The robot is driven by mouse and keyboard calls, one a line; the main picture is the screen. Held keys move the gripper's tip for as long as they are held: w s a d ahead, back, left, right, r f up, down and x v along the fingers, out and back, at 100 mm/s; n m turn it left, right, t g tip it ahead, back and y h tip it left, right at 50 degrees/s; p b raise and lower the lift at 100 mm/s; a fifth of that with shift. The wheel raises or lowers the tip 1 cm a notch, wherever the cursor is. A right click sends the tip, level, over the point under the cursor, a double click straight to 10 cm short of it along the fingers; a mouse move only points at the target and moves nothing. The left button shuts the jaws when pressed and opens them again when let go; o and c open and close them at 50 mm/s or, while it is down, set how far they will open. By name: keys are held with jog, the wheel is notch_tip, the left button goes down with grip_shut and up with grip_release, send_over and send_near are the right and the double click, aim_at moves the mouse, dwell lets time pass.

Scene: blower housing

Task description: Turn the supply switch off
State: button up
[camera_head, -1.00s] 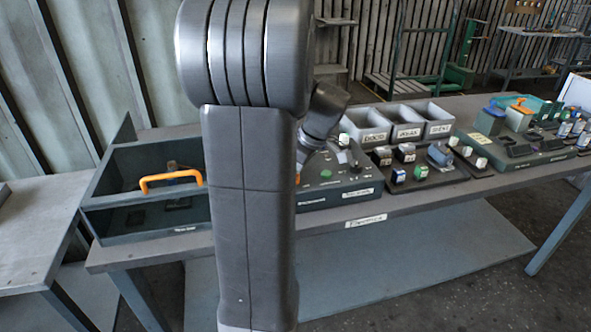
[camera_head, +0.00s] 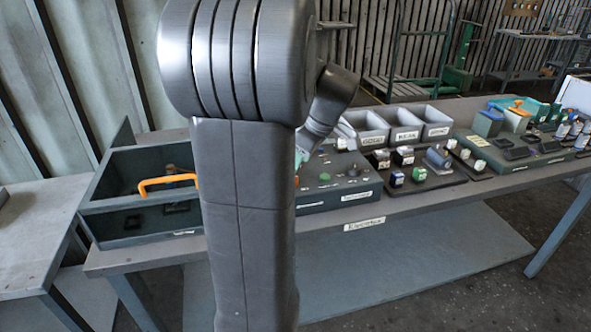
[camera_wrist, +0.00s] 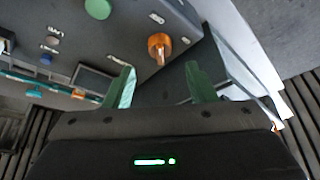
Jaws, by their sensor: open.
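The dark control box (camera_head: 338,198) stands on the bench, partly hidden behind my arm in the head view. In the wrist view its panel (camera_wrist: 125,30) carries an orange switch knob (camera_wrist: 159,47) near one edge, with a small unreadable label beside it. I cannot read which control is the supply switch. A green button (camera_wrist: 98,8) is on the same panel and also shows in the head view (camera_head: 325,177). My gripper (camera_wrist: 163,86) is open, its two green fingers apart and empty. The knob lies beyond the fingertips, roughly between their lines; I see no contact.
Grey labelled bins (camera_head: 405,134) stand behind the box. Small switches and blocks (camera_head: 397,178) sit to its right. A label (camera_head: 364,224) is on the bench's front edge.

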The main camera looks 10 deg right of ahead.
jog(key=v, duration=0.8)
jog(key=shift+d+r, duration=0.15)
jog(key=shift+r, duration=0.2)
jog(key=shift+s+f, duration=0.1)
jog(key=shift+s, duration=0.05)
jog(key=x, duration=1.3)
jog(key=shift+f, duration=0.3)
jog(key=shift+r, duration=0.1)
